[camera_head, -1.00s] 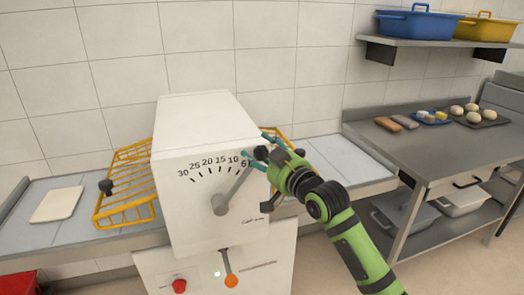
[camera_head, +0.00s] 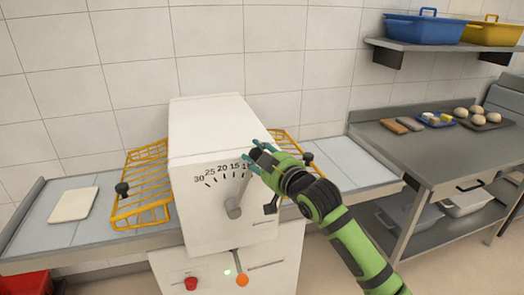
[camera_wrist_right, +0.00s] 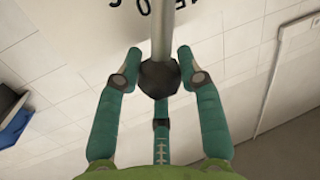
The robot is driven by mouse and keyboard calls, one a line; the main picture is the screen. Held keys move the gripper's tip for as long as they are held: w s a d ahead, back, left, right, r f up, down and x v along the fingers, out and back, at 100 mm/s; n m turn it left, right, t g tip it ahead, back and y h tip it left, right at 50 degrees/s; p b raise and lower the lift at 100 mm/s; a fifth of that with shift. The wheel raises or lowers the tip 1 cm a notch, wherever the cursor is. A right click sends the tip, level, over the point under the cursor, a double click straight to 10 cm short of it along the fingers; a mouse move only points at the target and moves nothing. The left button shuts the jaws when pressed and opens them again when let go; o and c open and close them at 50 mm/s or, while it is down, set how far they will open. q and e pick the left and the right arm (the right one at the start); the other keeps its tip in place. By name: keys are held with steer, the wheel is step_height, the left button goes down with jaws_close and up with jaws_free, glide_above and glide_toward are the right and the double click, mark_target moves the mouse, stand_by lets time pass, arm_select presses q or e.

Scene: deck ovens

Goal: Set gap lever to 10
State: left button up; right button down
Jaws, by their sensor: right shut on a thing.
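The gap lever (camera_head: 240,191) is a grey arm on the front of a white machine (camera_head: 205,222), with a dark knob (camera_head: 255,154) at its upper end. It leans up and right from its pivot toward the scale area around 10. The scale (camera_head: 222,170) reads 30, 25, 20, 15 from the left; my fingers cover most of the 10 and what lies right of it, so the exact mark is hidden. My right gripper (camera_head: 259,156) is shut on the knob. In the right wrist view, teal fingers flank the knob (camera_wrist_right: 160,79). My left gripper is out of view.
Yellow wire guards (camera_head: 141,190) stand on both sides of the machine over the conveyor (camera_head: 30,226). A steel table (camera_head: 425,160) with dough and trays stands right.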

steer(key=shift+r, duration=0.35)
steer(key=c, duration=0.8)
jaws_free()
steer(key=shift+w+d, duration=0.1)
steer(key=shift+f, duration=0.15)
steer(key=v, duration=1.2)
